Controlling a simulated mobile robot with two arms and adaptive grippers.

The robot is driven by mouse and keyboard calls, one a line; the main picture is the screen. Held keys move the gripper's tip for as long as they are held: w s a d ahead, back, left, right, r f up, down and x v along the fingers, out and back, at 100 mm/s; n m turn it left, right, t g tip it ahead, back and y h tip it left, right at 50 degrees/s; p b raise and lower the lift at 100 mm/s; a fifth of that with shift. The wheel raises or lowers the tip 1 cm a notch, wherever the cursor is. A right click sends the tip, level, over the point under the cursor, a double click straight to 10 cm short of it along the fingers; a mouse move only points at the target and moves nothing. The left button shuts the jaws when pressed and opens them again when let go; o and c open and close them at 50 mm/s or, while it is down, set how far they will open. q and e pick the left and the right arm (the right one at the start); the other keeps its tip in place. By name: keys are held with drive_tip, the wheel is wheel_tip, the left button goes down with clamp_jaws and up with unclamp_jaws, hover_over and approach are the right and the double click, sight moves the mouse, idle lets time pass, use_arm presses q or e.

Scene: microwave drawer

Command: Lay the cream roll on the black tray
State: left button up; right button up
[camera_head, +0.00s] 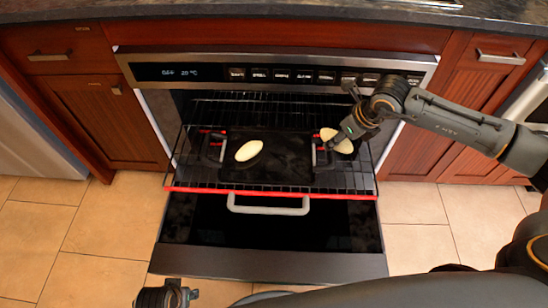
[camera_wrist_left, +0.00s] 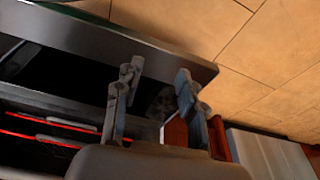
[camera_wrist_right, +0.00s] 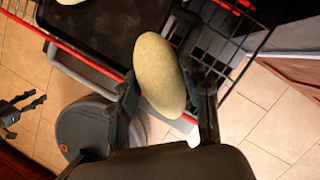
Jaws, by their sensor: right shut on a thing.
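The black tray (camera_head: 285,165) lies on the pulled-out wire rack of the oven. One cream roll (camera_head: 249,150) lies on the tray's left part; its edge shows at the top of the right wrist view (camera_wrist_right: 70,1). My right gripper (camera_head: 337,138) is shut on a second cream roll (camera_head: 341,146), at the tray's right end over the rack. In the right wrist view this roll (camera_wrist_right: 160,75) sits between the two fingers, beside the tray (camera_wrist_right: 95,25). My left gripper (camera_wrist_left: 158,90) is open and empty, low in front of the oven, at the bottom left of the head view.
The rack's red front bar (camera_head: 270,191) and the grey handle (camera_head: 268,210) of the open oven door run along the front. Wooden cabinets (camera_head: 110,125) flank the oven. The tray's middle and right are bare. Tiled floor (camera_head: 105,235) is clear on the left.

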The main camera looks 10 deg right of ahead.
drive_tip(key=w+a+f, duration=0.4)
drive_tip(key=w+a, duration=0.1)
drive_tip(key=a, duration=0.2)
drive_tip(key=b, duration=0.2)
approach(285, 154)
drive_tip(key=shift+w+a+f, duration=0.25)
drive_tip(key=shift+w+f, duration=0.4)
drive_tip(key=shift+w, duration=0.05)
drive_tip(key=shift+w+a+f, duration=0.1)
drive_tip(key=shift+a+f, duration=0.05)
drive_tip(key=x, duration=0.3)
drive_tip(key=shift+s+f, duration=0.3)
use_arm(q)
drive_tip(key=w+v, duration=0.2)
drive_tip(key=v, duration=0.6)
drive_tip(key=shift+w+r+t, duration=0.25)
drive_tip(key=shift+r+t, duration=0.05)
drive_tip(key=shift+r, duration=0.15)
use_arm(e)
drive_tip(key=shift+f, duration=0.3)
use_arm(q)
drive_tip(key=shift+r, duration=0.15)
use_arm(e)
drive_tip(key=o, duration=1.1)
drive_tip(key=shift+o, duration=0.2)
